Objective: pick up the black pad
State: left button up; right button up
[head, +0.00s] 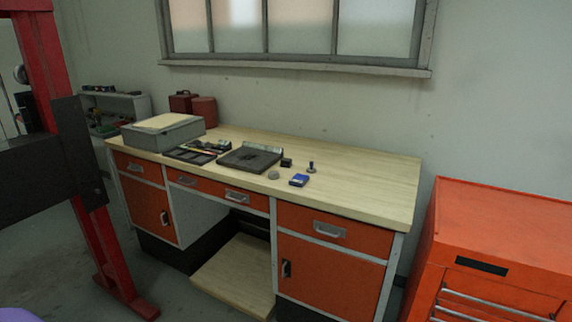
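The black pad is most likely the dark, flat square (250,160) lying on the wooden top of the workbench (365,180), near the middle of its length. A round outline shows on its upper face. Several small things lie close to its right side. Neither of my grippers shows in the head view.
On the bench are a dark tray (191,152), a grey box (163,132), a blue box (299,180), a grey disc (273,175) and a small dark upright part (311,167). The bench's right end is clear. A red frame (97,235) stands left, an orange cabinet (500,245) right.

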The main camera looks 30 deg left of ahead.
aim_at(285, 162)
jog(key=i+j, duration=0.1)
jog(key=j, duration=0.2)
jog(key=i+j+z, duration=0.1)
jog(key=j, duration=0.25)
jog(key=i+j+z, duration=0.1)
jog(key=j, duration=0.2)
jog(key=i+j, duration=0.15)
jog(key=j, duration=0.2)
